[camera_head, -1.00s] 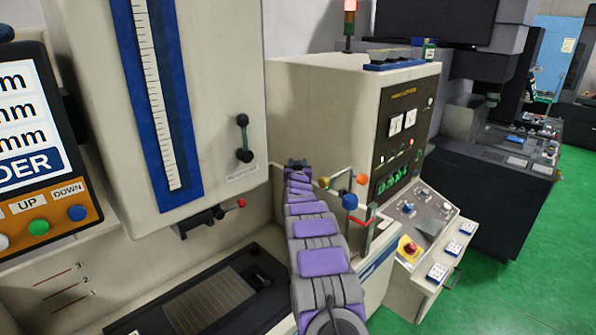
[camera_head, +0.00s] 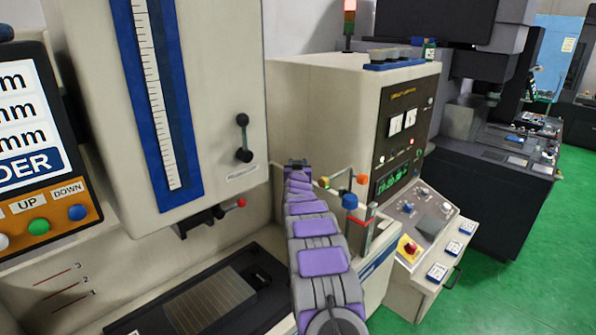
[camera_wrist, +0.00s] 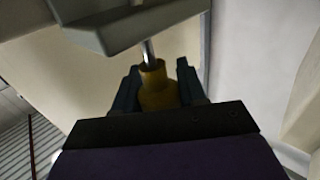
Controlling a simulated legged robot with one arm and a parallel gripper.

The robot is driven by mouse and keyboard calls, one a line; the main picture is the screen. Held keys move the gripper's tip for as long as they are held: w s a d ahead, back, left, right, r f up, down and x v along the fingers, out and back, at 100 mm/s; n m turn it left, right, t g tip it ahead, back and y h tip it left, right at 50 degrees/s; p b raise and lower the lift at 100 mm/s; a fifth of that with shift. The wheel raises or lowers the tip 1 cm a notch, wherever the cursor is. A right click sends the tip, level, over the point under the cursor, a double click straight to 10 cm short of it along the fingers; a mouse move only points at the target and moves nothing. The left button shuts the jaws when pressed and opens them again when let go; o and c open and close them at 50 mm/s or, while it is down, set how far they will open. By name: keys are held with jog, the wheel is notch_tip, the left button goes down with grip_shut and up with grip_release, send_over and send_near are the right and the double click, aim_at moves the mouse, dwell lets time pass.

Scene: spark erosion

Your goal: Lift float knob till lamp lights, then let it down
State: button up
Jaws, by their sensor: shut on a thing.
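In the wrist view a yellow knob (camera_wrist: 157,92) hangs on a thin metal rod that runs up toward a pale grey bracket. My gripper (camera_wrist: 157,72) has its two dark fingers on either side of this knob and is shut on it. In the head view my arm reaches away toward the back wall of the machine. My gripper's end (camera_head: 297,164) is small there, and the held knob cannot be made out.
Close right of my arm are a blue knob (camera_head: 350,201) and an orange knob (camera_head: 362,179). A control console (camera_head: 420,225) stands at right; green floor lies beyond.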

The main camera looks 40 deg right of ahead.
jog(key=shift+f, duration=0.15)
jog(key=shift+f+b, duration=0.3)
jog(key=shift+f, duration=0.05)
jog(key=shift+f+b, duration=0.4)
jog(key=shift+f, duration=0.4)
jog(key=o, duration=0.7)
